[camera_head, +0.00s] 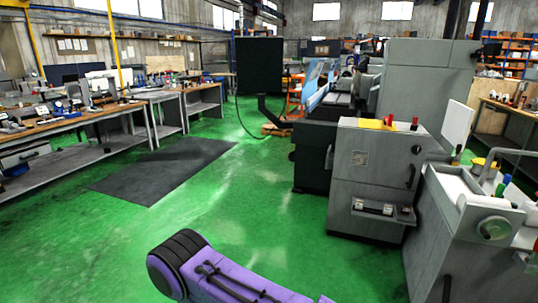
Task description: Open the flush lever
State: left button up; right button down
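A grey machine (375,185) with a dark handle on its front stands right of centre. To its right is a lower grey machine (445,235) with a round handwheel (494,228) on its front. Coloured handles, one green (503,185) and one blue, stick up on top of this right machine. I cannot tell which part is the flush lever, or whether it shows at all. Neither of my grippers is in view.
Workbenches (95,125) with tools line the left side. A dark mat (165,170) lies on the green floor (255,205), and the floor in the middle is clear. A tall grey cabinet (425,80) stands behind the machines. Orange shelves (510,62) are at the back right.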

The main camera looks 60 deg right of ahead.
aim_at(500, 188)
jog(key=z, duration=2.5)
jog(key=i, duration=2.35)
jog(key=z, duration=0.95)
